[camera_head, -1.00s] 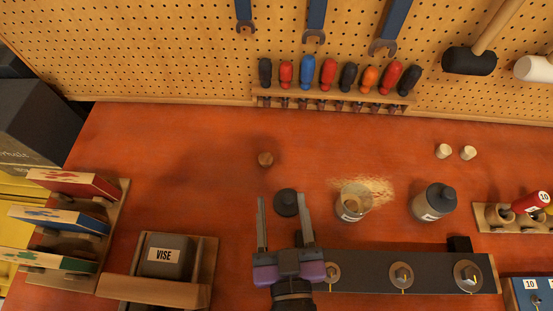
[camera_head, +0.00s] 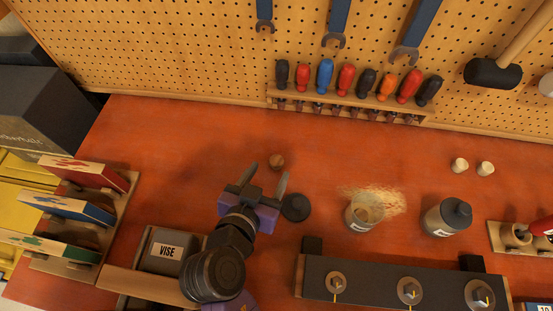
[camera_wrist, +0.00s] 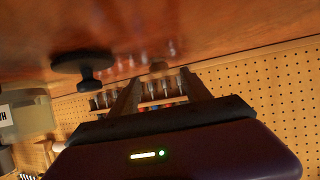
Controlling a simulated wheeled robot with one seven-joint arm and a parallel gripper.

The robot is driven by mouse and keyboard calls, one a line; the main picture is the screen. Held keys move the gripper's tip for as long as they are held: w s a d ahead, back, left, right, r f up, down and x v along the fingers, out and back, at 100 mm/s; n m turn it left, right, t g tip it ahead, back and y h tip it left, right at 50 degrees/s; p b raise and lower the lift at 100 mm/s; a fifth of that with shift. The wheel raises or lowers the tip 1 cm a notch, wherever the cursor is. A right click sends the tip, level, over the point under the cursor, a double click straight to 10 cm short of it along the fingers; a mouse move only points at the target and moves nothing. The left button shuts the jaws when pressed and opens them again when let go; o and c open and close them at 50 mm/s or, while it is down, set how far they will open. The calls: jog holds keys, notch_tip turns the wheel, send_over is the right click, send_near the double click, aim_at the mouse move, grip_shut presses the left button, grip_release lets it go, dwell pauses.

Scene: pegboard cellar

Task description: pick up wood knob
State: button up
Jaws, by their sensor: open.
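I cannot tell the exact gap between fingertips and knob.
A black round knob-like piece (camera_head: 295,207) lies close to the right of my gripper. The bench left of the knob is clear.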

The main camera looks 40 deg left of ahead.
aim_at(276, 162)
jog(key=p+x, duration=0.1)
jog(key=x, duration=0.4)
jog(key=shift+c, duration=0.5)
grip_shut()
